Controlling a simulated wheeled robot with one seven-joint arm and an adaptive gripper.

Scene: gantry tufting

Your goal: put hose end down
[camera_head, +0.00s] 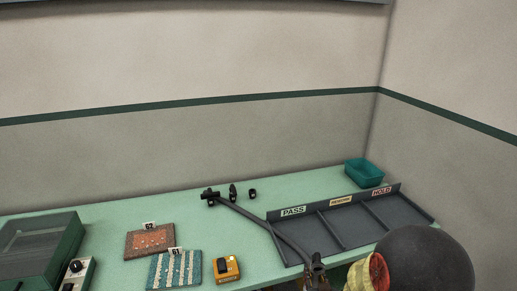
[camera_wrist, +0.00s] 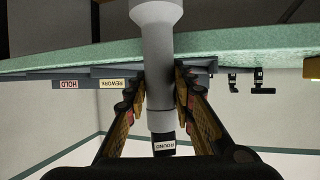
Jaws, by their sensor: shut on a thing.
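The hose end shows in the wrist view as a light grey tube (camera_wrist: 157,45) with a black tip and a small white label, seemingly reading ROUND. My gripper (camera_wrist: 158,82) is shut on it, one finger on each side. In the head view my gripper (camera_head: 316,270) is at the bottom, in front of the tray. A long dark grey tube (camera_head: 262,225) runs from near it up-left to a black fitting. I cannot tell whether that far end touches the table. The lower part of the hose is hidden.
A grey tray (camera_head: 350,229) marked PASS, REWORK and HOLD lies at right, a teal bin (camera_head: 363,173) behind it. Small black fittings (camera_head: 233,192) stand at the back. Tufted samples (camera_head: 150,242), an orange-yellow box (camera_head: 226,269) and a green case (camera_head: 40,250) are left. Clear green tabletop lies between.

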